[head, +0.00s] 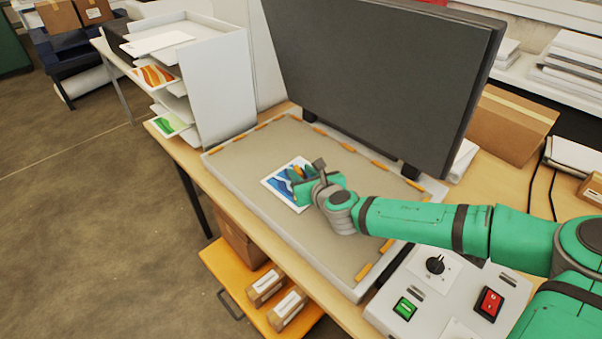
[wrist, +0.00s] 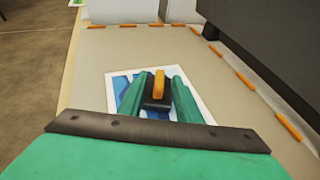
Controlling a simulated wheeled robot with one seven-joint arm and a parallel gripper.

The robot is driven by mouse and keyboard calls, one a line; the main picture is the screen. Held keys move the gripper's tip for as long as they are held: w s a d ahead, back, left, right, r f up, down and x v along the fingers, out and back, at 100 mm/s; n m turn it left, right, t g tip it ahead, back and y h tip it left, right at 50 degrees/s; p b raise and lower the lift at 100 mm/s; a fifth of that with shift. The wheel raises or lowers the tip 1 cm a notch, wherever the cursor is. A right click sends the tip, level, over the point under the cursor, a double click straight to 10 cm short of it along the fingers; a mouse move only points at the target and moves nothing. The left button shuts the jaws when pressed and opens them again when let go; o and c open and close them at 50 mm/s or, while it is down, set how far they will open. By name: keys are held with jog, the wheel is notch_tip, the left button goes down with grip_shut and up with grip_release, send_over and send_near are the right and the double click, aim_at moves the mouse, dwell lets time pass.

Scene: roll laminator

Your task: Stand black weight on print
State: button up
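The black weight (wrist: 157,104), with an orange grip on top, is between the two green fingers of my gripper (wrist: 158,95) in the wrist view. The fingers lie close against both its sides, and it looks upright. The print (head: 279,188), a white-bordered sheet with blue shapes, lies on the grey bed of the laminator. It also shows in the wrist view (wrist: 121,85), under and around the weight. My gripper (head: 303,184) is over the print's right part in the head view and hides much of the weight. I cannot tell whether the weight's base touches the print.
The laminator bed (head: 255,160) is edged with orange strips and mostly clear. A large dark raised panel (head: 385,75) stands along its far side. A control box (head: 450,290) is at the near right. A white paper rack (head: 215,85) stands at the left.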

jog(key=v, duration=1.2)
jog(key=shift+r, duration=0.15)
jog(key=shift+w, duration=0.1)
